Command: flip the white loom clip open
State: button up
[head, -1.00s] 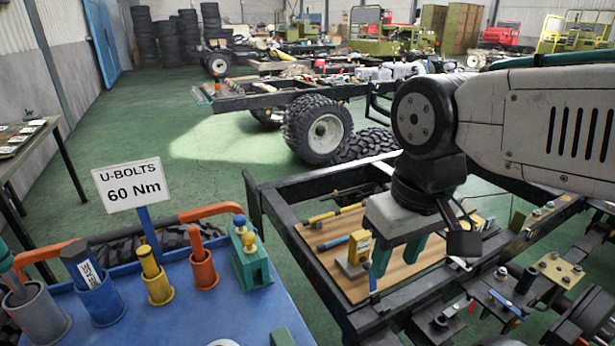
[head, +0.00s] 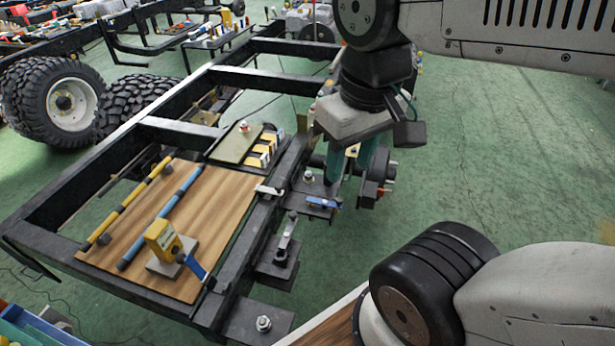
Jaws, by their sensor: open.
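A small white clip (head: 268,190), which looks like the loom clip, sits on the dark chassis rail (head: 237,252) beside the wooden board. It is small in the head view, and I cannot tell whether its flap is shut. My gripper (head: 352,178) has teal fingers pointing down, apart and with nothing seen between them. It is to the right of the white clip, in front of the rail's outer brackets in the picture. The fingers hide part of the hardware behind them.
A blue-handled lever (head: 323,202) and a grey lever (head: 286,232) stand on brackets outside the rail. The wooden board (head: 222,215) carries a yellow block (head: 163,240) with a blue handle, plus yellow and blue bars. Green floor (head: 490,140) is clear at right.

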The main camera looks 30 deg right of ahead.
aim_at(278, 190)
jog(key=u, duration=1.1)
jog(key=k, duration=0.7)
jog(key=z, duration=1)
jog(key=i, duration=0.5)
jog(key=u, duration=0.05)
